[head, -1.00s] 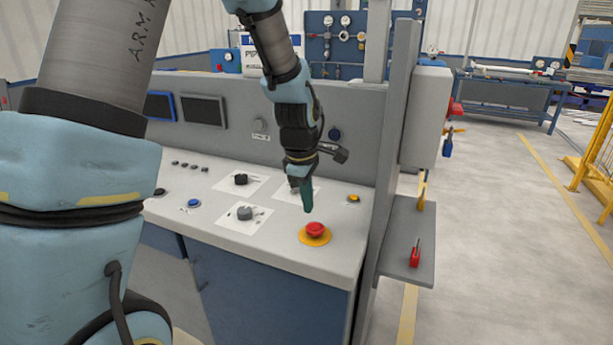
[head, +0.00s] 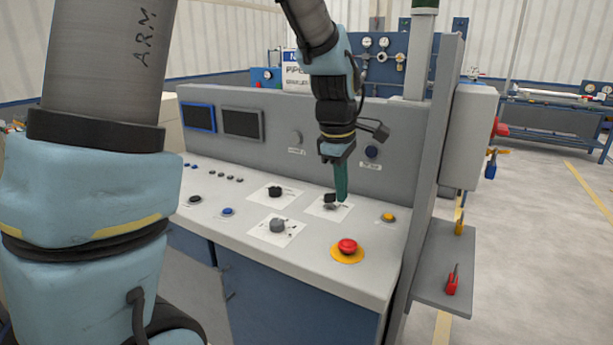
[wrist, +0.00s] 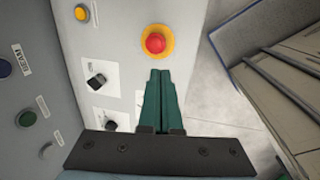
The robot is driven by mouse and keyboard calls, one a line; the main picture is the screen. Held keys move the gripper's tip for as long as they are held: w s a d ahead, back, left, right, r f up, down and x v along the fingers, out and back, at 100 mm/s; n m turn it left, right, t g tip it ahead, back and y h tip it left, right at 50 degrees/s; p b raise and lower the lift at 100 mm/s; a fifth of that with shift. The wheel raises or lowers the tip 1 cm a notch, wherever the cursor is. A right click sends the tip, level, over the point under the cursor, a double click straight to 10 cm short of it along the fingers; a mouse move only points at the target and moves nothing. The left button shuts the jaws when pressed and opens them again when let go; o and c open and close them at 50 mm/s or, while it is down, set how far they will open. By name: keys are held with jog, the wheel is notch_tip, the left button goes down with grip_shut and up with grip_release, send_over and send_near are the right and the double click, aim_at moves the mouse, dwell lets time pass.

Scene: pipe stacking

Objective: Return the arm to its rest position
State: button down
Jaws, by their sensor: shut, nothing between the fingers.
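My gripper (head: 341,190) hangs above the light grey control panel, with its green fingers pointing down in the head view. Behind its tips is a black switch on a white label (head: 331,205). In the wrist view my gripper (wrist: 160,75) has its two green fingers together with nothing between them. The fingertips appear just below the red emergency button (wrist: 155,43) in that picture. I cannot tell how far above the panel they are. In the head view the red button (head: 347,246) sits on its yellow base to the lower right of the fingers.
The control panel (head: 320,262) also bears knobs and small buttons. Its upright back wall (head: 285,125) holds two dark screens. A grey post (head: 430,150) and a side shelf (head: 445,270) with a red-handled item stand at right. Open floor (head: 540,250) lies beyond.

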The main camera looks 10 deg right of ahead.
jog(key=s+a+f+m, duration=0.2)
jog(key=a+m, duration=0.3)
jog(key=a, duration=0.9)
jog(key=s+a+f+m+y, duration=0.1)
jog(key=a+m, duration=0.4)
jog(key=a, duration=0.8)
jog(key=shift+s+a+f+m+y, duration=0.35)
jog(key=shift+s+f, duration=0.2)
jog(key=shift+f, duration=0.4)
jog(key=c, duration=1.6)
grip_release()
